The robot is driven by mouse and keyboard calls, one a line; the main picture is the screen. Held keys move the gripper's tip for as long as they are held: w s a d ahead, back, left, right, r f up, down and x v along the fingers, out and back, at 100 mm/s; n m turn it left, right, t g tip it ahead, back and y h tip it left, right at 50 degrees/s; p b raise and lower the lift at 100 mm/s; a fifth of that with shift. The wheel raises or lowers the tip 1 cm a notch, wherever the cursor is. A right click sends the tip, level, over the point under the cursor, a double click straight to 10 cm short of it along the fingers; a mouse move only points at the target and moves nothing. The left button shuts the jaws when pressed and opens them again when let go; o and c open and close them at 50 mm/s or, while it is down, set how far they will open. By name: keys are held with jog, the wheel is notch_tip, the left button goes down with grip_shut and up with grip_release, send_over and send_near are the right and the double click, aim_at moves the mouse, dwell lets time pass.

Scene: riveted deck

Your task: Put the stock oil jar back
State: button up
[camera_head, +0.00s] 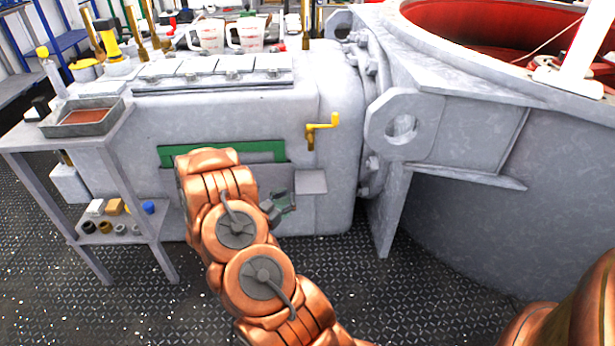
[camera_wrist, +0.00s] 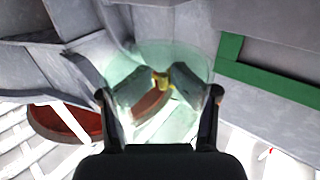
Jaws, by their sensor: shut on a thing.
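My gripper (camera_head: 275,207) is in front of the grey machine housing (camera_head: 235,115), below a green strip on its side. It is shut on a clear, pale green glass jar (camera_wrist: 150,55), which fills the space between the two fingers in the wrist view. Only a small greenish part of the jar (camera_head: 287,203) shows beside my gripper in the head view; my arm hides much of that area. A yellow and a red-brown patch show through or in the jar; I cannot tell which. Its label is not visible.
The green strip (camera_head: 265,150) and yellow crank (camera_head: 318,129) are on the housing. Two measuring jugs (camera_head: 247,36) stand on top at the back. A side stand at left bears a tray (camera_head: 75,129), with small items on its lower shelf (camera_head: 112,238). A big tank (camera_head: 480,200) is at right.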

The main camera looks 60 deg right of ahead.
jog(key=d+b, duration=0.1)
jog(key=d, duration=0.3)
jog(key=d+b, duration=0.1)
jog(key=d, duration=0.9)
jog(key=shift+w+b, duration=0.25)
jog(key=shift+b, duration=0.15)
jog(key=d+b, duration=0.1)
jog(key=d, duration=0.2)
jog(key=shift+d, duration=0.3)
jog(key=shift+w+f+b, duration=0.1)
jog(key=shift+f+b, duration=0.1)
jog(key=shift+b, duration=0.1)
jog(key=shift+a+r, duration=0.1)
jog(key=o, duration=1.5)
